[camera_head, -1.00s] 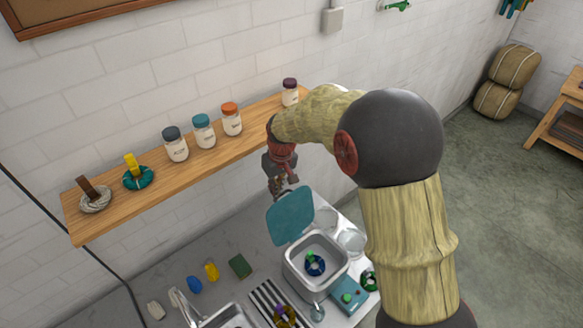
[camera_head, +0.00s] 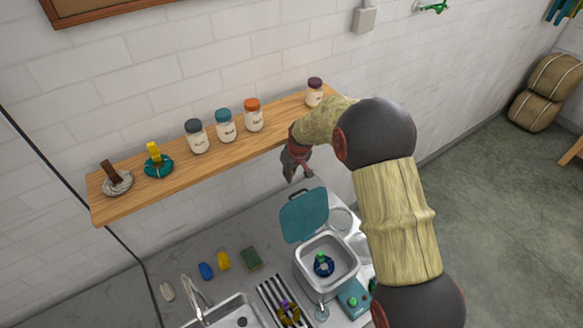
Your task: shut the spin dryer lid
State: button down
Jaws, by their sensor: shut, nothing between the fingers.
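The spin dryer (camera_head: 325,278) is a square grey-white tub on the counter. Its teal lid (camera_head: 304,215) stands up open at the back of the tub. A dark blue skein (camera_head: 323,265) with a green tag lies inside. My gripper (camera_head: 297,176) is shut and empty, pointing down just above and behind the lid's top edge. A small gap seems to show between them; depth is hard to judge.
A wooden shelf (camera_head: 150,195) with several jars and two skeins runs along the wall behind my gripper. Clear glass jars (camera_head: 341,218) stand right of the lid. A teal control box (camera_head: 354,299), a striped mat (camera_head: 270,292) and a sink (camera_head: 225,314) are nearby.

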jog(key=shift+s+d+f+p, duration=0.1)
jog(key=shift+s+d+p, duration=0.25)
jog(key=shift+s+d, duration=0.35)
jog(key=shift+s+d+f+p, duration=0.1)
jog(key=shift+s+d+p, duration=0.25)
jog(key=shift+s, duration=0.55)
jog(key=shift+s+r, duration=0.1)
jog(key=shift+b, duration=0.4)
jog(key=shift+s+d+r+b, duration=0.15)
jog(key=shift+s+d+b, duration=0.2)
jog(key=shift+b, duration=0.85)
